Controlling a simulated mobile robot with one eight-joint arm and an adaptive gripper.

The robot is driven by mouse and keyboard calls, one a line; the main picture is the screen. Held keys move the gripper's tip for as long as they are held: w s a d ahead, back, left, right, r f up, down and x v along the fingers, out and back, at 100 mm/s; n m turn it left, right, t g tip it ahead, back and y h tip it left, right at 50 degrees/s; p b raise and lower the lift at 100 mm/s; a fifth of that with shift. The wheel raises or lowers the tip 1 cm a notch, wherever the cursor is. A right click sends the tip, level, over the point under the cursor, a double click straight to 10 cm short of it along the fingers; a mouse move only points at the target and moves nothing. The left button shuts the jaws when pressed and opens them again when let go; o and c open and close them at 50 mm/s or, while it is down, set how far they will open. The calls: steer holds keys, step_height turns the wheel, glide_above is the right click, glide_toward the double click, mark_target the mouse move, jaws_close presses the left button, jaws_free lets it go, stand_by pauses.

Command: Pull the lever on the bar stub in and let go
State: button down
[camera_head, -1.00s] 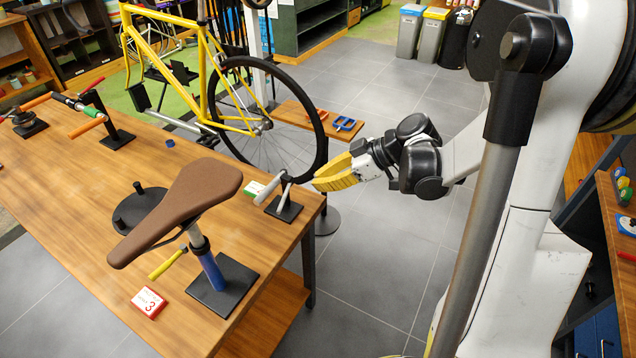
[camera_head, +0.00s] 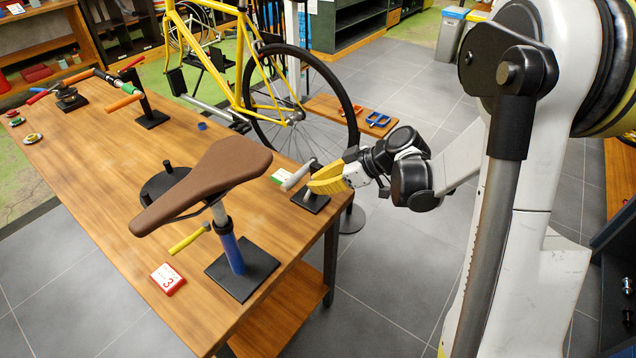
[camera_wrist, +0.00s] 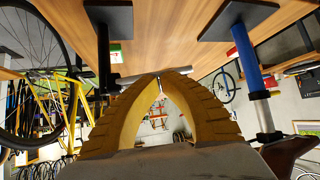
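The bar stub is a short grey bar (camera_head: 297,176) on a black post and base plate (camera_head: 312,202) at the bench's right end. In the wrist view the grey bar (camera_wrist: 137,77) runs behind my fingertips, beside its black post (camera_wrist: 103,55). I cannot make out the lever clearly in either view. My gripper (camera_head: 312,187) has yellow ribbed fingers and is right beside the stub, overlapping its post in the head view. In the wrist view its fingertips (camera_wrist: 160,78) come together, with nothing visible held. I cannot tell whether they touch the stub.
A yellow bicycle (camera_head: 242,75) is behind. Grey floor (camera_head: 400,270) is clear right of the bench.

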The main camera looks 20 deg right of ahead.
mark_target(297, 181)
steer(key=shift+a, duration=0.1)
steer(key=w+a+m+t+h, duration=0.1)
steer(key=m, duration=0.1)
steer(key=w+a+m+t+h+b, duration=0.1)
steer(key=m, duration=0.1)
steer(key=shift+a+t+h, duration=0.2)
steer(key=shift+t+h, duration=0.1)
steer(key=shift+h, duration=0.1)
steer(key=shift+d, duration=0.1)
stand_by(1.2)
steer(key=shift+s+d, duration=0.35)
steer(key=shift+d, duration=0.3)
steer(key=shift+r, duration=0.15)
